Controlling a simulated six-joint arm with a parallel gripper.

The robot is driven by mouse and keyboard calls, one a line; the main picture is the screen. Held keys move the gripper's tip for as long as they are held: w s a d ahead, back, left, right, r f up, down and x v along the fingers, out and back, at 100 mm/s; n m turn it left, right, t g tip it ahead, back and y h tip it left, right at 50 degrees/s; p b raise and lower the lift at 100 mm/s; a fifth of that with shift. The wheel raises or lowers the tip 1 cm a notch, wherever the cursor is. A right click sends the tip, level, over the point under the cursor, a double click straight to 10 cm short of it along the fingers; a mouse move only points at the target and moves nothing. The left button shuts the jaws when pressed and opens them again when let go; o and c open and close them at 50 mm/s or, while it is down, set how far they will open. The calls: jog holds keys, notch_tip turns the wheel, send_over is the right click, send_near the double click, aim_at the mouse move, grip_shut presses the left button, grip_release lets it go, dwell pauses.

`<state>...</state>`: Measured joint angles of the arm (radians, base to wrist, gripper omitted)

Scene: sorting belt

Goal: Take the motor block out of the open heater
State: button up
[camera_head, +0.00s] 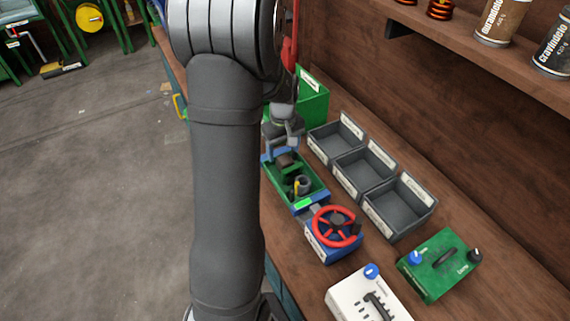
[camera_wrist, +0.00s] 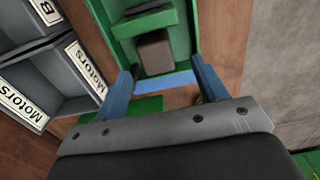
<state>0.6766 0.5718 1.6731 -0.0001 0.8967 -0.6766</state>
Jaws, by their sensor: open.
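The open heater (camera_head: 318,192) is a green open-topped box on a blue base, on the bench at the centre; its green wall also shows in the wrist view (camera_wrist: 184,35). A brown block (camera_wrist: 154,52), apparently the motor block, sits inside it and shows at the box's far end in the head view (camera_head: 287,160). My gripper (camera_wrist: 161,68) is open, its blue fingers spread on either side of the block's near end in the picture. I cannot tell whether they touch anything. In the head view my gripper (camera_head: 283,143) is just over the box, partly hidden by my arm.
Three grey labelled bins (camera_head: 362,165) stand right of the heater; labels reading "Motors" show in the wrist view (camera_wrist: 87,67). A red wheel on a blue box (camera_head: 334,226) sits close in front. A green device (camera_head: 440,264) and a white device (camera_head: 345,300) stand nearer. A green box (camera_head: 313,98) is behind.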

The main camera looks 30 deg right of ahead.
aim_at(285, 159)
jog(key=f, duration=0.5)
jog(key=shift+s+d+f, duration=0.1)
jog(key=shift+d, duration=0.1)
jog(key=c, duration=1.3)
